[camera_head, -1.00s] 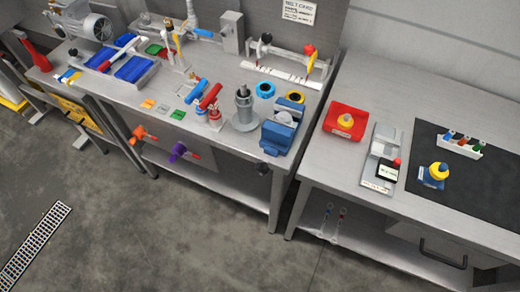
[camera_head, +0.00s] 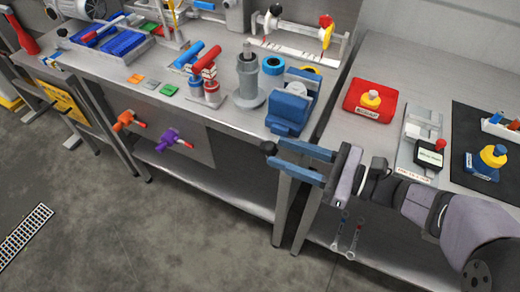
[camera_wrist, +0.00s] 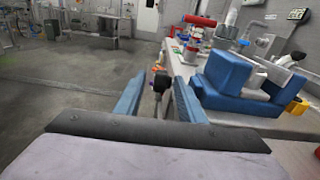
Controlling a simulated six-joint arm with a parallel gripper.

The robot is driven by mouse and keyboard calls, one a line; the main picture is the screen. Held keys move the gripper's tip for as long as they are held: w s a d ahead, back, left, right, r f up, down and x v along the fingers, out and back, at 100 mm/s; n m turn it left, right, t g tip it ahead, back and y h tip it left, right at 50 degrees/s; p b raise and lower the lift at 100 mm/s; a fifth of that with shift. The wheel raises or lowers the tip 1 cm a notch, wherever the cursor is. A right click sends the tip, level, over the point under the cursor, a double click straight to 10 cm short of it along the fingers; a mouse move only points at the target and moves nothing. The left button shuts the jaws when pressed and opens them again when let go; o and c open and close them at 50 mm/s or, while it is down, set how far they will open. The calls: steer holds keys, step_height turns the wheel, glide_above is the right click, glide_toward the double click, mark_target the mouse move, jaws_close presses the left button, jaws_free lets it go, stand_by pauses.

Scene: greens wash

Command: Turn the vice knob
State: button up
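The blue vice (camera_head: 287,114) stands at the right front corner of the left bench; it also shows in the wrist view (camera_wrist: 232,82). Its black knob (camera_head: 268,147) sticks out below the front edge of the bench. My gripper (camera_head: 275,153) has come in from the right, with its two blue fingers apart and pointing left. The fingertips are right by the knob. In the wrist view, the knob (camera_wrist: 160,82) shows between the two fingers, with a gap on each side. I cannot tell how far it sits inside them.
A grey post (camera_head: 248,80) and red-and-blue valves (camera_head: 207,75) stand left of the vice. Orange (camera_head: 126,120) and purple (camera_head: 171,138) handles stick out from the bench front. The right bench holds a red button box (camera_head: 370,101). Floor space in front is free.

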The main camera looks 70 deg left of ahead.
mark_target(263, 144)
steer(key=shift+x, duration=0.8)
steer(key=shift+r+p+x, duration=0.1)
steer(key=shift+p+x, duration=0.1)
steer(key=shift+x, duration=1.55)
steer(key=shift+r+p+x, duration=0.15)
steer(key=shift+p+x, duration=0.05)
steer(key=shift+x, duration=1.6)
steer(key=shift+a, duration=0.1)
steer(key=shift+w, duration=0.1)
jaws_close()
